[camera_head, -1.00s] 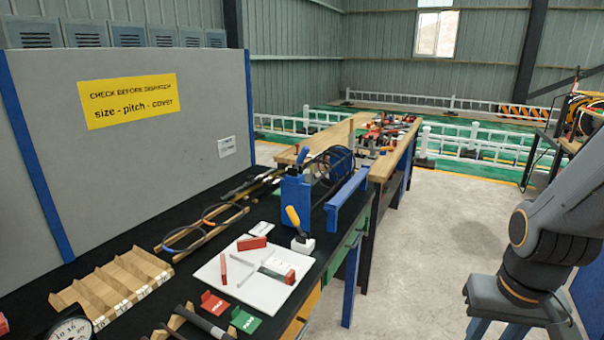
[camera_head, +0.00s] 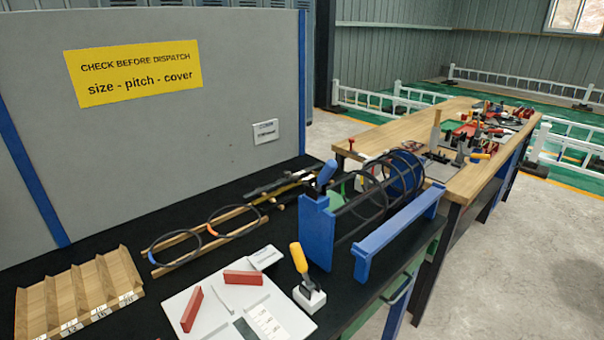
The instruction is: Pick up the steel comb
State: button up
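I cannot pick out the steel comb with certainty. A white board (camera_head: 188,300) on the black bench carries two red blocks (camera_head: 243,277), a thin grey strip (camera_head: 222,299), a dark flat piece and a pale marked plate (camera_head: 266,322). The board's near edge is cut off by the frame. Dark bars (camera_head: 272,187) lie on wood strips farther back, too small to tell what they are. My gripper is not in view.
A blue-ended rebar cage (camera_head: 317,235) stands at the bench's right, beside a blue rail (camera_head: 400,232). A yellow-handled tool (camera_head: 300,258) stands upright in front. A slotted wooden rack (camera_head: 78,297) is at left. A grey panel (camera_head: 190,140) rises behind. Open floor (camera_head: 540,240) lies right.

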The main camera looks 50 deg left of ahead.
aim_at(287, 172)
jog(key=u, duration=0.4)
jog(key=i, duration=0.8)
jog(key=u, duration=0.7)
